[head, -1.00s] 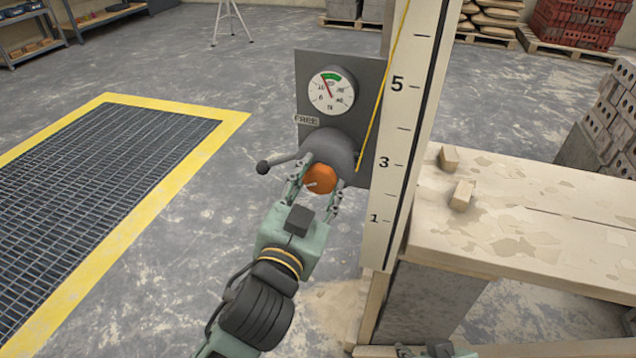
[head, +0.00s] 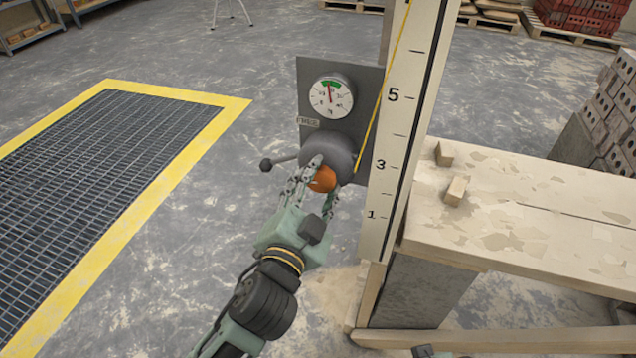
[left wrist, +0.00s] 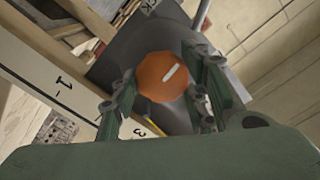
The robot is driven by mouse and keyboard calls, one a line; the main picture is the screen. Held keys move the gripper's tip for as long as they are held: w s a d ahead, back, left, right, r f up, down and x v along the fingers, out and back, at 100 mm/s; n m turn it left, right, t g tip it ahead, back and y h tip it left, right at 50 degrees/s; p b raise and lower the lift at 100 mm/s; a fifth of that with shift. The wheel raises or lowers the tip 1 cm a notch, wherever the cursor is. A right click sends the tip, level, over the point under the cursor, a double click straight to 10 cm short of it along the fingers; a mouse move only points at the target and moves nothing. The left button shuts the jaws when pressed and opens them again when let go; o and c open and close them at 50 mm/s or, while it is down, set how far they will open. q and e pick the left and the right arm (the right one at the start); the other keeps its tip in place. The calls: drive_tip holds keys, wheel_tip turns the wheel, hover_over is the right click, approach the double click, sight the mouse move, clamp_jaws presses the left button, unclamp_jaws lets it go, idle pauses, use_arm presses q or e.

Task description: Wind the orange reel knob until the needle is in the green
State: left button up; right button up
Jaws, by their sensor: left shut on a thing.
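The orange reel knob (head: 322,180) sits on the front of a grey rounded reel housing (head: 328,150) below a dial. My left gripper (head: 324,178) has its fingers on both sides of the knob and is shut on it. In the left wrist view the knob (left wrist: 163,77) shows a white mark, tilted, between the two fingers. The round white dial (head: 331,97) has a green band at its top. Its red needle points almost straight up, its tip at the green band. Of my right gripper only a small dark part shows at the bottom edge.
A grey lever (head: 267,164) with a ball end sticks out left of the housing, below a FREE label (head: 308,122). A tall numbered board (head: 398,130) and a yellow line stand right of the dial. A plank bench (head: 520,215) with two small blocks is further right.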

use_arm(q)
drive_tip(key=o, duration=0.9)
drive_tip(key=shift+d+f, duration=0.15)
drive_tip(key=shift+f, duration=0.05)
drive_tip(key=shift+o, duration=1.1)
drive_tip(key=shift+r, duration=0.1)
drive_tip(key=shift+s, duration=0.1)
drive_tip(key=v, duration=1.2)
